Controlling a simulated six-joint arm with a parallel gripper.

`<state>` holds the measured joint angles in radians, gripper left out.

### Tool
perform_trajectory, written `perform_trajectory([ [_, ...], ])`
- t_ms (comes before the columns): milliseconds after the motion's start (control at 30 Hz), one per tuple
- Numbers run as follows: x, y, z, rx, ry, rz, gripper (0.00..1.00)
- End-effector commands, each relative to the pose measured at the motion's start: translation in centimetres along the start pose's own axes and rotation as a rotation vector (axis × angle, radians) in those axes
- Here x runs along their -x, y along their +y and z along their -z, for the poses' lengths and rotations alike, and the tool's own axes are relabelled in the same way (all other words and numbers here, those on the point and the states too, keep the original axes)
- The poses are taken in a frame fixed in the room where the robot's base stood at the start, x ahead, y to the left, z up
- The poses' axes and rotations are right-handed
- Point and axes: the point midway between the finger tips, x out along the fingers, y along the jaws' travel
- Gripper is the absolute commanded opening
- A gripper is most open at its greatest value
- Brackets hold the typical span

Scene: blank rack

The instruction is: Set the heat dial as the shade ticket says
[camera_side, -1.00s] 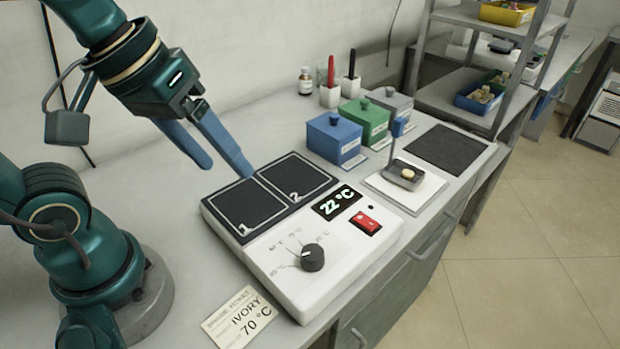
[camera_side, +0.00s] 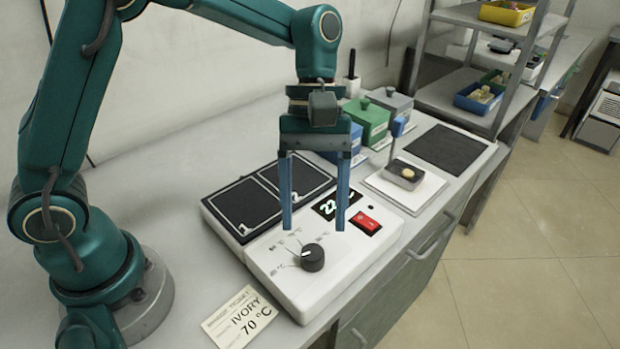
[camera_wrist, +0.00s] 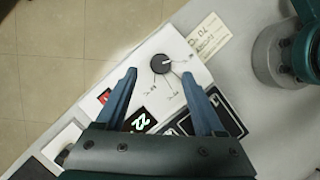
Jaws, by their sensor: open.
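The black heat dial (camera_side: 312,257) sits on the front of the white hotplate unit (camera_side: 290,292), with temperature marks around it. Its white pointer line aims to the upper left in the side view. The dial also shows in the wrist view (camera_wrist: 160,63), ahead of the fingers. The shade ticket (camera_side: 240,318) lies on the bench beside the unit and reads "IVORY 70 °C". My gripper (camera_side: 315,228) is open and empty, fingers pointing down above the unit, behind and above the dial. The display (camera_side: 328,207) is partly hidden by a finger; "22" shows.
A red switch (camera_side: 364,222) is right of the display. Two black plates (camera_side: 245,205) lie behind the dial. A white board (camera_side: 405,195) holds a small tray with a pale piece. Lidded blue, green (camera_side: 368,120) and grey boxes stand behind.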

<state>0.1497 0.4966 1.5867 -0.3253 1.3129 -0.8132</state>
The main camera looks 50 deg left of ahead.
Motion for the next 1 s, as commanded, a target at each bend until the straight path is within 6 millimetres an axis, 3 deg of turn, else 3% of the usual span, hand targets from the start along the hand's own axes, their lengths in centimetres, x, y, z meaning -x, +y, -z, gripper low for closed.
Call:
perform_trajectory([
  [333,-4.0,-0.1,-0.1,-0.003,-0.001,0.004,0.71],
  [700,-4.7,-0.1,0.0,-0.002,0.002,0.000,0.71],
  [900,-4.7,-0.1,0.0,-0.002,0.002,0.000,0.00],
  [1000,-4.7,-0.1,0.0,-0.002,0.002,0.001,0.00],
])
